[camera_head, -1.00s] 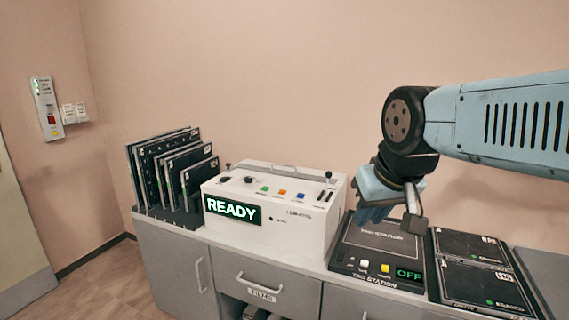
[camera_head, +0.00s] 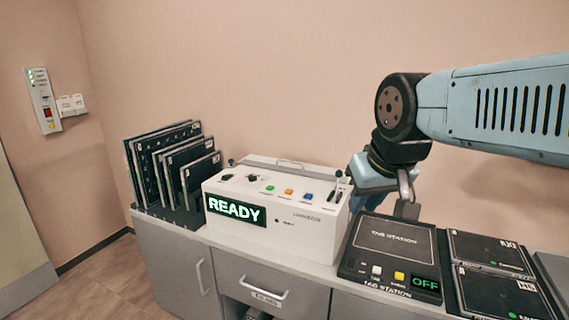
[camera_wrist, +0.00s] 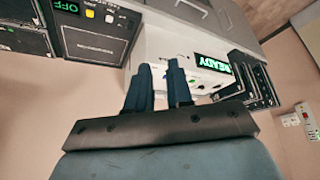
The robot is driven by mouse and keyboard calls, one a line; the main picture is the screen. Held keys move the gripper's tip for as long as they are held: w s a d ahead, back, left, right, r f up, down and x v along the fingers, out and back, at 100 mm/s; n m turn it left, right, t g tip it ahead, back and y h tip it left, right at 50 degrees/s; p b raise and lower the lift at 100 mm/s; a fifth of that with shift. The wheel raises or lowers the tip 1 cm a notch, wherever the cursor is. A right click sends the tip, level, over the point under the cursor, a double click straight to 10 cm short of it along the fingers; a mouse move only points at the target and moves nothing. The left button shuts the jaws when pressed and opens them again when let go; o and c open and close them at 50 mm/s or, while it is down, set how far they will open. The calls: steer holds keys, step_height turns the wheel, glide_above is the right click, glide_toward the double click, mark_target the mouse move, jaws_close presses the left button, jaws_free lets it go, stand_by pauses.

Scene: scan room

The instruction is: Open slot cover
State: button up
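A white machine (camera_head: 275,222) with a green-lit READY display (camera_head: 234,210) stands on the counter; it also shows upside down in the wrist view (camera_wrist: 165,40). A long strip with a thin handle (camera_head: 280,161) runs along the back of its top; I cannot tell for certain if this is the slot cover. Small dark levers (camera_head: 338,185) stand at the right end of the top. My gripper (camera_head: 358,195) is beside the machine's right end, behind the tag station. In the wrist view its two blue fingers (camera_wrist: 160,80) are apart with nothing visible between them.
The tag station (camera_head: 395,248), its display reading OFF, lies right of the machine. Dark panels (camera_head: 490,270) lie farther right. A rack of upright dark plates (camera_head: 175,168) stands left of the machine. A wall unit (camera_head: 41,100) hangs at far left.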

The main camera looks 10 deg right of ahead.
steer(key=w+d+f+n+h, duration=0.1)
steer(key=w+d+h, duration=0.15)
steer(key=w, duration=0.75)
steer(key=w+d+n+h, duration=0.1)
steer(key=w+d+h, duration=0.15)
steer(key=w, duration=0.65)
steer(key=w+d+f+n+h, duration=0.15)
steer(key=w+h, duration=0.25)
steer(key=w, duration=0.6)
steer(key=w+a+f+n+t+h, duration=0.1)
steer(key=w+a+f, duration=0.1)
steer(key=w, duration=0.5)
steer(key=w+a+f+n+t+h, duration=0.1)
steer(key=w+a+f+n+t, duration=0.1)
steer(key=w, duration=0.5)
steer(key=n+t+y, duration=0.2)
steer(key=n+t, duration=0.2)
glide_toward(285, 168)
steer(key=s+r, duration=0.3)
steer(key=shift+s+d+r, duration=0.15)
steer(key=shift+s+r, duration=0.1)
steer(key=shift+w+f, duration=0.1)
steer(key=shift+w, duration=0.1)
steer(key=x, duration=1.3)
steer(key=shift+w+d, duration=0.2)
steer(key=shift+c, duration=0.2)
jaws_close()
